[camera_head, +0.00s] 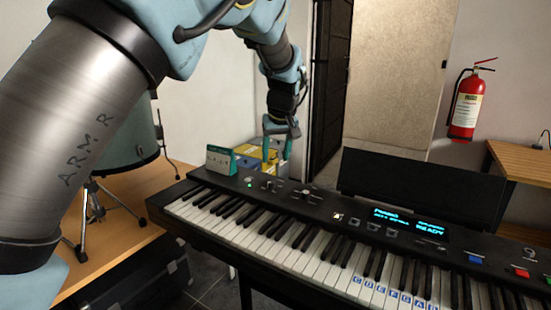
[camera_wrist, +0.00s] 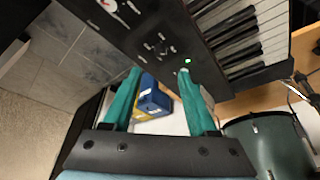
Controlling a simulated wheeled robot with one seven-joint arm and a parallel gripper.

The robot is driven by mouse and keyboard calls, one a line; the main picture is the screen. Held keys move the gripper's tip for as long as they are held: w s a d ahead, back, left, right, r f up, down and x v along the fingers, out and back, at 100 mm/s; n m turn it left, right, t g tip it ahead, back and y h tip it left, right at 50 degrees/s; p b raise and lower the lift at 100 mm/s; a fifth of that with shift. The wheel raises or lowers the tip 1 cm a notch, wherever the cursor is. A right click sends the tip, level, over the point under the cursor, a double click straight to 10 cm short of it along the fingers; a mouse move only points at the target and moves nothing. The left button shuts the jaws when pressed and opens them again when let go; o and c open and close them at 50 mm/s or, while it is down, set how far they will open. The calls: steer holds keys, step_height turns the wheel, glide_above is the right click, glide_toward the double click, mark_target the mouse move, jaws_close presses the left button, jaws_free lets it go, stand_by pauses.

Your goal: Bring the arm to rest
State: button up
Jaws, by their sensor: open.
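My arm reaches from the left across the top of the head view, with its end hanging down over the far left end of the keyboard. My gripper (camera_head: 279,153) points down there. In the wrist view the two green fingers of my gripper (camera_wrist: 160,73) stand apart with nothing held between them. A blue and yellow box (camera_wrist: 152,97) shows beyond the gap between the fingers. In the head view, the yellow and blue box (camera_head: 249,151) is close behind or beside the fingers; I cannot tell whether they touch.
A black keyboard (camera_head: 240,225) spans the front, its screen lit. A small green box (camera_head: 221,159) stands near its back left end. A drum (camera_head: 125,143) stands on a wooden surface at left.

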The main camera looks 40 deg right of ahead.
stand_by(0.4)
steer(key=w+a+f+n+g, duration=0.1)
steer(key=w+a, duration=0.4)
steer(key=a, duration=0.5)
steer(key=w+a+f+n+y, duration=0.1)
steer(key=w+a, duration=0.3)
steer(key=a, duration=0.5)
steer(key=w+a+n+g, duration=0.1)
steer(key=w+a, duration=0.4)
steer(key=a, duration=0.5)
steer(key=s+a+f, duration=0.1)
steer(key=s+a, duration=0.3)
steer(key=a, duration=0.5)
steer(key=s+a+f+n, duration=0.1)
steer(key=s+a, duration=0.3)
steer(key=a, duration=0.6)
steer(key=s+a+f+y, duration=0.1)
steer(key=s+a, duration=0.3)
steer(key=a, duration=0.5)
steer(key=shift+a+f+n+p, duration=0.2)
steer(key=shift+n+p, duration=0.1)
steer(key=shift+p, duration=0.15)
